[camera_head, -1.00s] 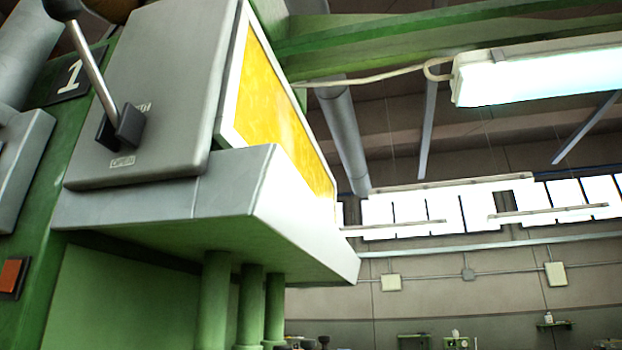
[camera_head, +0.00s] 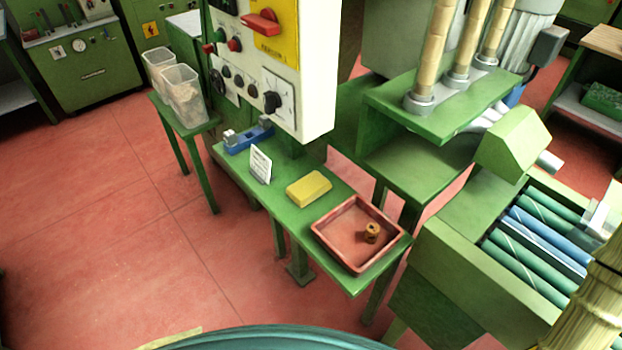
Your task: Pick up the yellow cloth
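The yellow cloth (camera_head: 309,188) looks like a small, thick, folded rectangular block. It lies flat on a narrow green table (camera_head: 290,225), roughly in the middle of its top. It sits between a small white sign card (camera_head: 260,164) and a red square tray (camera_head: 351,266). Nothing covers it. My gripper does not show in this view.
A small brown object (camera_head: 371,232) lies in the tray. A blue tool (camera_head: 249,137) is at the table's far end. A control panel (camera_head: 270,75) overhangs the table's back. A roller machine (camera_head: 530,245) stands at right. Red floor (camera_head: 110,240) is clear at left.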

